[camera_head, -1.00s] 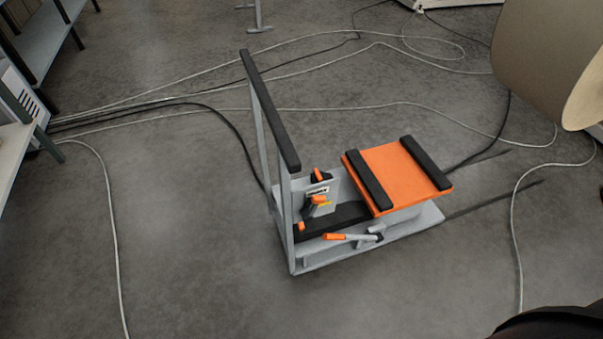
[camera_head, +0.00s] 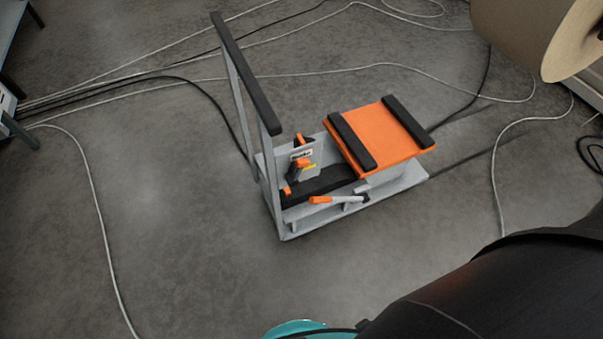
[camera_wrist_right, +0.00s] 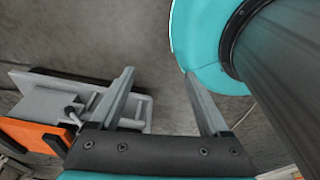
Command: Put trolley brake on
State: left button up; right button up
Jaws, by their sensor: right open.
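The trolley (camera_head: 405,180) stands on the floor in the middle of the head view, with a grey base, an orange top (camera_head: 377,135) with two black strips, and a tall frame with a black handle bar (camera_head: 240,65) at its left. A grey lever with an orange grip (camera_head: 322,199) lies along its near side. Other orange-tipped handles (camera_head: 304,163) sit by the frame's foot; I cannot tell which part is the brake. In the right wrist view my right gripper (camera_wrist_right: 158,75) is open and empty, with the trolley (camera_wrist_right: 40,82) beyond it at left. My left gripper is not in view.
Several cables (camera_head: 105,225) run over the floor around the trolley. A large tan roll (camera_head: 535,35) is at the upper right. A shelf edge (camera_head: 12,35) is at the upper left. Floor in front of the trolley is clear, except my right arm at the lower right.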

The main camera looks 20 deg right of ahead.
jog(key=w+m+t+b, duration=0.1)
jog(key=w+t+b, duration=0.3)
jog(key=w, duration=0.6)
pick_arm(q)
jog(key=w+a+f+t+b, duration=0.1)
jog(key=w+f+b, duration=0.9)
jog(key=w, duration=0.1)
pick_arm(e)
jog(key=m+t, duration=0.5)
jog(key=t, duration=0.7)
send_near(304, 166)
jog(key=w+b, duration=0.3)
jog(key=w, duration=0.3)
jog(key=shift+w+r, duration=0.2)
jog(key=shift+w, duration=0.1)
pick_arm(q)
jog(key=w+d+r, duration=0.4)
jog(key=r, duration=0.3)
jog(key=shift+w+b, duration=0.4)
pick_arm(e)
jog(key=shift+w, duration=1)
jog(key=shift+c, duration=0.2)
jog(key=shift+a, duration=0.1)
grip_shut()
